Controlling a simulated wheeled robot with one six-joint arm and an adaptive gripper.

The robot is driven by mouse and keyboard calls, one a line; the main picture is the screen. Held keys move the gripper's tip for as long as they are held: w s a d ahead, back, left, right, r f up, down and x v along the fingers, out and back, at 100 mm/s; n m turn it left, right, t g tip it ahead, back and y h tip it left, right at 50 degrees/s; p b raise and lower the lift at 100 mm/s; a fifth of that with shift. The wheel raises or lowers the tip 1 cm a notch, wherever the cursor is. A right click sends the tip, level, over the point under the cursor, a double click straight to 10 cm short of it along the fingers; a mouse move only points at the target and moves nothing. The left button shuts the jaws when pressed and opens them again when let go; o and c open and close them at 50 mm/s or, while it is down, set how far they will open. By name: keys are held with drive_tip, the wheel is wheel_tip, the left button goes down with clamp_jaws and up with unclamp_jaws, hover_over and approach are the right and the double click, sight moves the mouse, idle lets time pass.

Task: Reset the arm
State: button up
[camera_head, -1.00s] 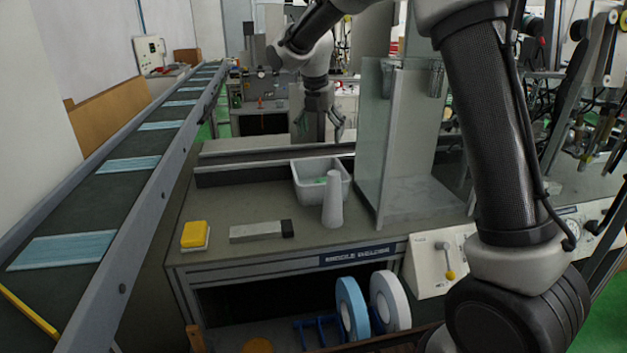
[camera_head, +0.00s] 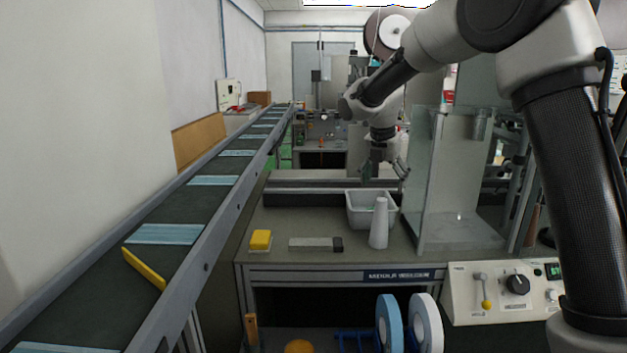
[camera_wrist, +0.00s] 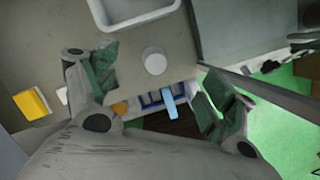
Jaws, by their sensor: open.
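My gripper (camera_head: 383,172) hangs from my arm above the back of the workbench, behind and above the white bin in the head view. It is open and empty. In the wrist view the two fingers of my gripper (camera_wrist: 160,95) are spread wide, with green pads. Between and beyond them show a white cylinder (camera_wrist: 154,60) and the bench's front edge. My arm (camera_head: 580,170) fills the right side of the head view.
On the bench (camera_head: 290,222) stand a white bin (camera_head: 358,211), the white cylinder (camera_head: 379,226), a grey block (camera_head: 312,244) and a yellow block (camera_head: 260,239). A glass panel (camera_head: 426,170) stands right. A conveyor (camera_head: 180,215) with blue masks runs along the left.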

drive_tip(key=shift+s, duration=0.35)
drive_tip(key=shift+w+m, duration=0.15)
drive_tip(key=shift+m, duration=1.25)
drive_tip(key=s+d+r+m, duration=0.1)
drive_tip(key=s+d+m, duration=0.4)
drive_tip(key=s, duration=0.8)
drive_tip(key=s+d+r+m+t+y, duration=0.1)
drive_tip(key=s+d+m, duration=0.5)
drive_tip(key=s+m, duration=0.6)
drive_tip(key=s+d+r+m, duration=0.2)
drive_tip(key=s+d+m, duration=0.4)
drive_tip(key=s, duration=0.8)
drive_tip(key=shift+r+m+t+y, duration=0.4)
drive_tip(key=shift+m, duration=1.3)
